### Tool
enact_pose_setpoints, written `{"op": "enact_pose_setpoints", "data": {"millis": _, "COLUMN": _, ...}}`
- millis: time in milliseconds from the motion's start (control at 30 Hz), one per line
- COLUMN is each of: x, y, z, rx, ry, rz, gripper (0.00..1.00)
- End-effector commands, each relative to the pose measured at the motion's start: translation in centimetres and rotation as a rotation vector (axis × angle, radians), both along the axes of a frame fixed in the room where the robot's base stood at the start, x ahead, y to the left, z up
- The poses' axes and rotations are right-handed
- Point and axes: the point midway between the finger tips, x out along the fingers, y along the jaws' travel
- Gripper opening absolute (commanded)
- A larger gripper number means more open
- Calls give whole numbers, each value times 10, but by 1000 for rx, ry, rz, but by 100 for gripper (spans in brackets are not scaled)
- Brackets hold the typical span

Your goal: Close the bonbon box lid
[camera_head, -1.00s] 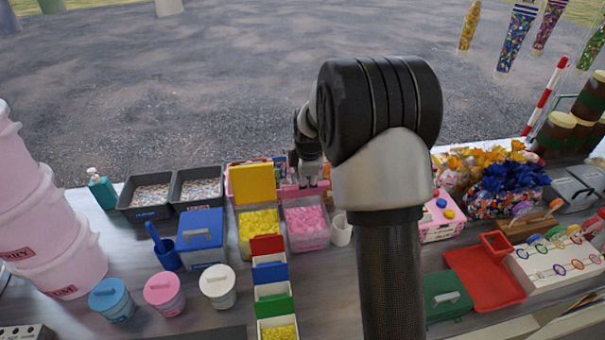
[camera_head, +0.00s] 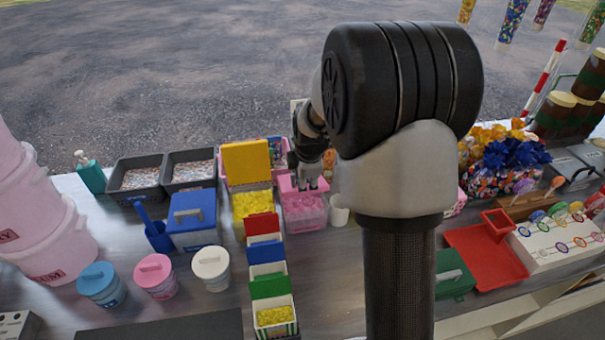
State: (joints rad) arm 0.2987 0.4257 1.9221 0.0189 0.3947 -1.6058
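A pink box (camera_head: 304,216) with a clear-looking front and pink sweets stands in the middle of the counter. Its pink lid (camera_head: 287,183) shows in part at the top of the box, beside my gripper. My gripper (camera_head: 309,186) points down at the lid, over the back part of the box. Whether it touches the lid, and whether its fingers are apart, is too small to tell. To the left, a yellow box (camera_head: 253,207) of yellow sweets has its yellow lid (camera_head: 246,162) standing open. I cannot tell by any label which is the bonbon box.
A blue lidded box (camera_head: 191,226) and two dark trays (camera_head: 137,178) stand to the left. A white cup (camera_head: 339,214) is close on the right of the pink box. Small boxes with red, blue and green lids (camera_head: 268,286) stand in front. My arm hides the counter right of centre.

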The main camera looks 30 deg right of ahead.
Motion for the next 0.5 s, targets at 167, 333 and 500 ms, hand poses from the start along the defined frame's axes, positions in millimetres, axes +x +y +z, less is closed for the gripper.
{"op": "enact_pose_setpoints", "data": {"millis": 167, "x": -8, "y": 2, "z": -10, "rx": 0, "ry": -1, "rz": 0, "gripper": 14}}
{"op": "enact_pose_setpoints", "data": {"millis": 333, "x": -13, "y": 4, "z": -20, "rx": 0, "ry": -1, "rz": 0, "gripper": 13}}
{"op": "enact_pose_setpoints", "data": {"millis": 500, "x": -21, "y": 6, "z": -37, "rx": 0, "ry": 1, "rz": 0, "gripper": 12}}
